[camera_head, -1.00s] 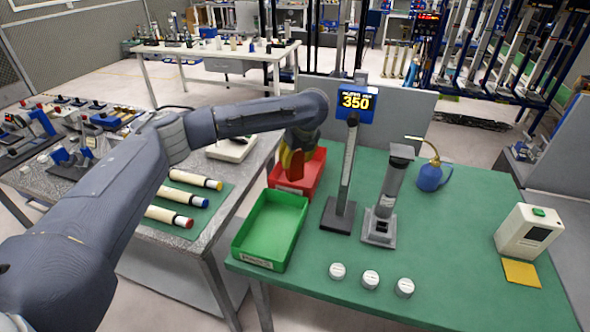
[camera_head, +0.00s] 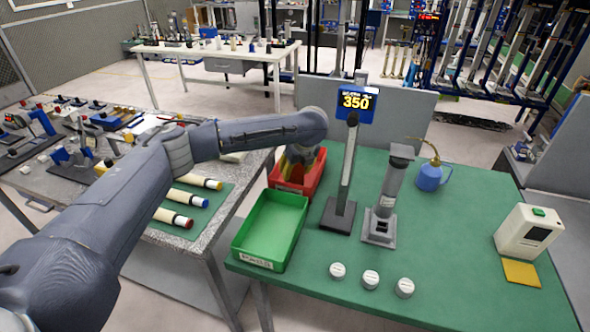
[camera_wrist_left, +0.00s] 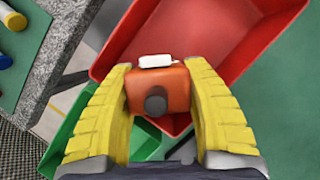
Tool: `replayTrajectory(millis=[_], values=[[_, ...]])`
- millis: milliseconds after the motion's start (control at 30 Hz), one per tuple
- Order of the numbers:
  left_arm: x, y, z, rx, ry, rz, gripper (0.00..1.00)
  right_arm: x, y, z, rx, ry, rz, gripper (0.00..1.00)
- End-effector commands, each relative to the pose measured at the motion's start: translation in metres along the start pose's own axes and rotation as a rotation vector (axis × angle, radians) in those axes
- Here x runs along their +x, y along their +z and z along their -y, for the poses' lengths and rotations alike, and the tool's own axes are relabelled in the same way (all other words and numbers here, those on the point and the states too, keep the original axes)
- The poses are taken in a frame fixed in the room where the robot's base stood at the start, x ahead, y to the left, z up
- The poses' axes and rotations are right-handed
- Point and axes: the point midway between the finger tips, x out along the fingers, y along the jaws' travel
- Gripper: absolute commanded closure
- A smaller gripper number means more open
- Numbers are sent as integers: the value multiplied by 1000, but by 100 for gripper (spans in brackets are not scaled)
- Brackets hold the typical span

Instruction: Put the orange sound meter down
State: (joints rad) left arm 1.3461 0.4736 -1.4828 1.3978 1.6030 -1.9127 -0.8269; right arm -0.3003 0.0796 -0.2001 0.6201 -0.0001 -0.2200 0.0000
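The orange sound meter (camera_wrist_left: 172,78) shows in the left wrist view, with a dark round knob and a white part at its top edge. My left gripper (camera_wrist_left: 158,82) has its two yellow fingers against both sides of it. The meter is over the red bin (camera_wrist_left: 215,40); I cannot tell whether it touches the bin floor. My right gripper is in neither view.
A green bin (camera_head: 272,228) stands in front of the red one. The green table (camera_head: 460,260) is clear towards the front right.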

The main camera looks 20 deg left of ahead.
Motion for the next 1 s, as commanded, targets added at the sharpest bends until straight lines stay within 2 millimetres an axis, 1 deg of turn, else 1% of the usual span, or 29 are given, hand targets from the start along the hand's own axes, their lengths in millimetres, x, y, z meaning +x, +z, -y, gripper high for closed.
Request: replayTrajectory(millis=[33,167,467,567,800,1000], values=[[0,0,0,0,0,0,46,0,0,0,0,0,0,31],[0,0,0,0,0,0,31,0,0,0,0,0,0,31],[-3,1,0,0,0,1,31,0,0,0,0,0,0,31],[-12,2,1,0,-2,0,31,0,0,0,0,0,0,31],[-45,2,1,1,-2,2,31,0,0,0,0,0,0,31],[-68,2,1,0,-2,1,31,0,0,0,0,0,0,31]])
